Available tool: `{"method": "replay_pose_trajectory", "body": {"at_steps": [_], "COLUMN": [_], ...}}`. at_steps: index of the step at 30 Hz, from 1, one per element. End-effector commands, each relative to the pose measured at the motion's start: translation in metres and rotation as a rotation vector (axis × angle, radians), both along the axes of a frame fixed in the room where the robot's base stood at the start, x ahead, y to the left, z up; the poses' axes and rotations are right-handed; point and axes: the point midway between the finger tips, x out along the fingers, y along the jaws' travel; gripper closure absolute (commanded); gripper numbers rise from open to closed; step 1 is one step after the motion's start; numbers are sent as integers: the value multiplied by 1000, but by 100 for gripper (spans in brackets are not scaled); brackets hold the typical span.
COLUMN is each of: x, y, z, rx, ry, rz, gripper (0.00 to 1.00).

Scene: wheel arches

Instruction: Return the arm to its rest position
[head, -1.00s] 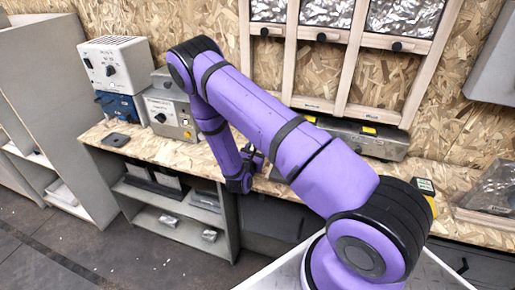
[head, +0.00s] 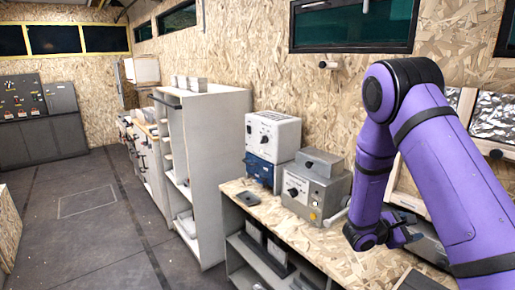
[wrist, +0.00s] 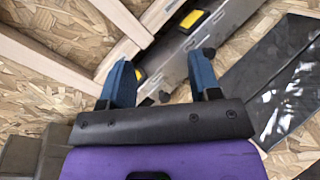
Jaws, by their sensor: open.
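My purple arm (head: 440,160) reaches in from the right in the head view, its elbow raised and its forearm hanging down over the wooden workbench (head: 345,252). My gripper (head: 408,232) is small there and partly hidden by its own links. In the wrist view my gripper (wrist: 160,80) shows two blue fingers set apart with nothing between them. Past the fingers lies a grey metal unit (wrist: 215,45) with yellow-marked parts; I cannot tell the exact gap to it.
On the bench stand a grey box (head: 312,190) with a knob and a white box (head: 272,135) on a blue one (head: 262,172). A tall shelf unit (head: 215,125) stands beyond. Wooden frames (wrist: 60,60) are close in the wrist view. The floor (head: 90,225) at left is open.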

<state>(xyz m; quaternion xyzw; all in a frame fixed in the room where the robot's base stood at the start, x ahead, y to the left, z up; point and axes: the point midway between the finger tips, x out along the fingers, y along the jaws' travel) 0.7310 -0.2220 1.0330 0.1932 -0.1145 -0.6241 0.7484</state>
Motion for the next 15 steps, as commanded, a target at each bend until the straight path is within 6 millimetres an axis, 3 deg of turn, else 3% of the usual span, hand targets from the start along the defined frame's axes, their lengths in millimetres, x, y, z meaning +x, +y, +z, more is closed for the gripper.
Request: {"method": "replay_pose_trajectory", "body": {"at_steps": [1,6,15], "x": [-6,-35,-91], "y": [-1,-2,7], "z": [18,64,128], "rx": [29,141,377], "ry": [-34,-127,-299], "rz": [-43,-191,-413], "gripper": [43,43,43]}}
